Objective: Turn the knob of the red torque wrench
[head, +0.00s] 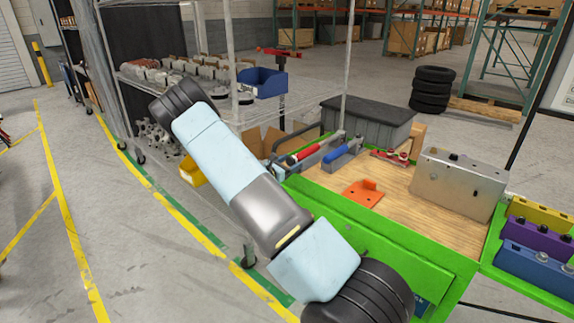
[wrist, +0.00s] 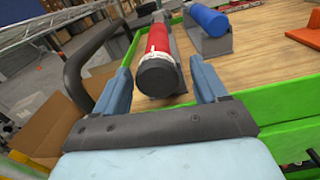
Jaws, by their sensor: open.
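The red torque wrench (head: 304,152) lies in a grey holder at the near left of the wooden worktop. In the wrist view its red handle (wrist: 158,40) points towards me and ends in a round black knob (wrist: 158,77). My gripper (wrist: 160,68) is open, with one blue finger left of the knob and one to its right.
A blue-handled tool (wrist: 207,20) lies in its own holder to the right. An orange bracket (head: 363,193) and a metal box (head: 459,184) stand further right. A dark grey bin (head: 367,121) is behind. A green rail (wrist: 262,107) edges the worktop.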

